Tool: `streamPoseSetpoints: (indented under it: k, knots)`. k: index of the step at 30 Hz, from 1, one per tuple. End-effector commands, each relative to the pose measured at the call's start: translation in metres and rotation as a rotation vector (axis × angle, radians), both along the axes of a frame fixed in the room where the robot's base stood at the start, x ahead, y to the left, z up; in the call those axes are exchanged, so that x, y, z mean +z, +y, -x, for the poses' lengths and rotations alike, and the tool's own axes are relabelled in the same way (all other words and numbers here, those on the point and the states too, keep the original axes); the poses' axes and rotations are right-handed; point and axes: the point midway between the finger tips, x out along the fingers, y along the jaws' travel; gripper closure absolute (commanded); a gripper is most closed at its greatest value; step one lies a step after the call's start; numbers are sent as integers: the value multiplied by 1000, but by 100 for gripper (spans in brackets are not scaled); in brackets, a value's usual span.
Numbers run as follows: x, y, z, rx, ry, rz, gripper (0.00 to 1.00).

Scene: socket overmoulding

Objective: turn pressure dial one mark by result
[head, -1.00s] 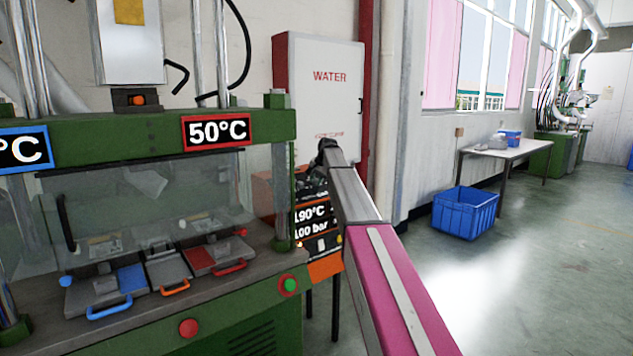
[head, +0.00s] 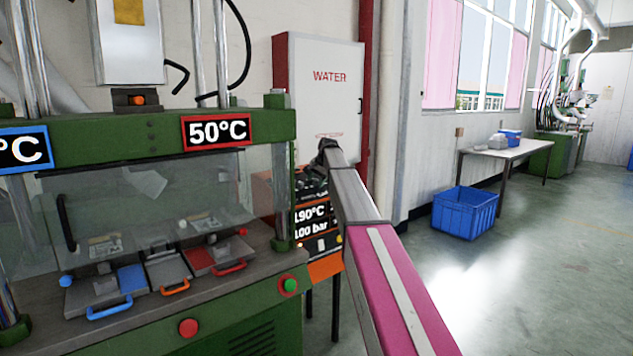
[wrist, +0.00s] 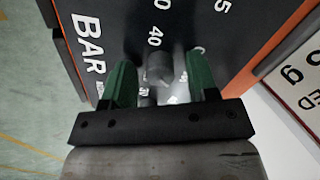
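The pressure dial panel (wrist: 200,25) is black with white numbers and the word BAR, and fills much of the wrist view. A small grey dial knob (wrist: 158,68) sits in the middle of it, just below the number 40. My gripper (wrist: 160,80) has two green fingers, apart, one on each side of the knob. Gaps show between the knob and both fingers, so it looks open. In the head view my gripper is hidden behind my arm near the control box (head: 315,222), whose display reads 190°C and 100 bar.
The green press (head: 215,310) with clear guards and coloured-handle moulds stands at the left. A white WATER cabinet (head: 328,95) is on the wall behind. A blue crate (head: 465,213) and a table (head: 505,150) stand right, with open floor around them.

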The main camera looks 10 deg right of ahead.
Motion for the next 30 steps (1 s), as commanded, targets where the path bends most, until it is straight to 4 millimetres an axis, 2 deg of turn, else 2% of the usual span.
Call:
streamPoseSetpoints:
  k: [7, 11, 21, 30]
  knots:
    - [1, 0, 0, 1, 0, 0, 46]
    - [10, -2, 4, 1, -2, 0, 46]
    - [66, -17, 26, 0, -1, 0, 46]
    - [95, -24, 38, 0, -1, 0, 46]
